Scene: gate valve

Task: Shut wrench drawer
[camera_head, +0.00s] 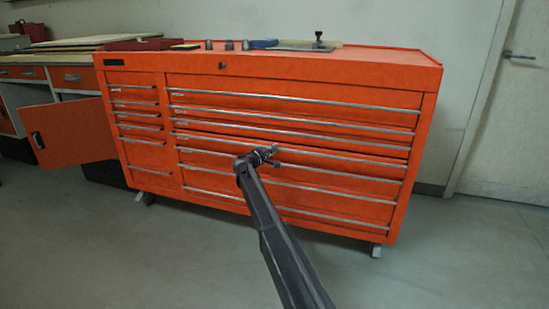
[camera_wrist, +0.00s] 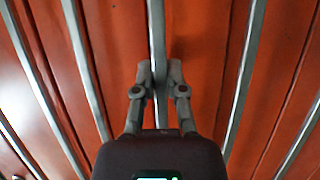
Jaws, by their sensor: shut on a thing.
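The wrench drawer (camera_head: 340,149) appears to be one of the long orange drawers in the right-hand column of the red-orange tool cabinet (camera_head: 110,70). It looks nearly flush; any small gap is hard to tell. My gripper (camera_head: 270,152) is at the cabinet front, left of the middle of this column. In the wrist view my gripper (camera_wrist: 158,75) is shut on a silver bar handle (camera_wrist: 157,30), with one finger on each side of it. Which drawer this handle belongs to is partly hidden by the gripper in the head view.
Other long drawers lie above and below, with a column of short drawers (camera_head: 140,115) at left. Small tools and a blue-handled item (camera_head: 264,43) lie on the cabinet top. A workbench with an open orange door (camera_head: 72,133) stands left. The floor (camera_head: 150,260) in front is clear.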

